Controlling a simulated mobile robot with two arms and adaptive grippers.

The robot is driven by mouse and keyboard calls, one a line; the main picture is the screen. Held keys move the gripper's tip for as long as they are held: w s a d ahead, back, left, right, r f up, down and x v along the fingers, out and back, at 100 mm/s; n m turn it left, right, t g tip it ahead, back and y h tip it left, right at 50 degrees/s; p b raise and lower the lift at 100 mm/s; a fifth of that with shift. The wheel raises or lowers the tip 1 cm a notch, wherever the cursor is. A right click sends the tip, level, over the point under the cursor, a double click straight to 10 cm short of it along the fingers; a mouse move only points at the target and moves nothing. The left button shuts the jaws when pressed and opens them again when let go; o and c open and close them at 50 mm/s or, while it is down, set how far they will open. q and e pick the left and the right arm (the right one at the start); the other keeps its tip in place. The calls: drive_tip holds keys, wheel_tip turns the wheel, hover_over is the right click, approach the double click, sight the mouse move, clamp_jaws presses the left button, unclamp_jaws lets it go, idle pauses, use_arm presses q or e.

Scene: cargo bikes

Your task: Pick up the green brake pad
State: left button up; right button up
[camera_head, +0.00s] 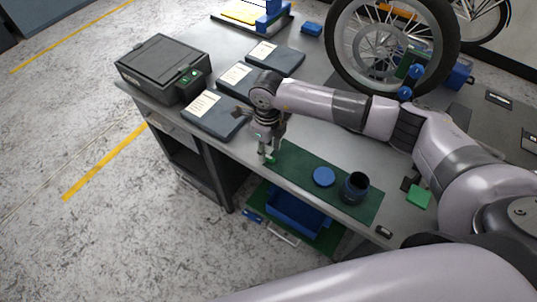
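My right gripper (267,156) points down at the left end of a dark green mat (300,170) on the grey workbench. A small bright green piece (271,161), which looks like the green brake pad, is right at its fingertips. The fingers partly cover it, and I cannot tell whether they are closed on it or only beside it. A larger flat green square (418,197) lies right of the mat, next to a small dark piece. My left gripper is not in view.
A blue disc (323,177) and a dark cup (354,188) stand on the mat. Dark flat trays (215,116) and a black box (162,68) are on the left. A wheel (392,45) stands behind my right arm. A blue bin (297,212) sits below the bench edge.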

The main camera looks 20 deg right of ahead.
sight(267, 154)
drive_tip(key=shift+f+p, duration=0.3)
drive_tip(key=shift+f, duration=1.25)
drive_tip(key=shift+c, duration=0.2)
drive_tip(key=shift+w, duration=0.1)
clamp_jaws()
